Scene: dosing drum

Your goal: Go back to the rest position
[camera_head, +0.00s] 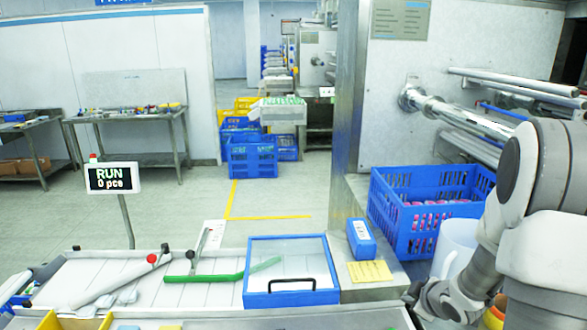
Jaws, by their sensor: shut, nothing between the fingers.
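My arm comes in from the right side of the head view and bends downward at the lower right. My gripper (418,297) is at its end, low in the picture, beside the steel ledge and below the yellow note. It is small, dark and partly cut off by the frame, and it is shut with nothing seen in it. A blue-framed clear lid (291,301) with a black handle lies closed to the left of my gripper. A display (112,178) on a post reads "RUN 0 pce".
A blue crate (412,232) with pink items stands behind my arm, with a white bucket (452,249) partly hidden by it. A small blue box (361,239) and a yellow note (369,272) lie on the ledge. A green bar (204,277) crosses the white trough.

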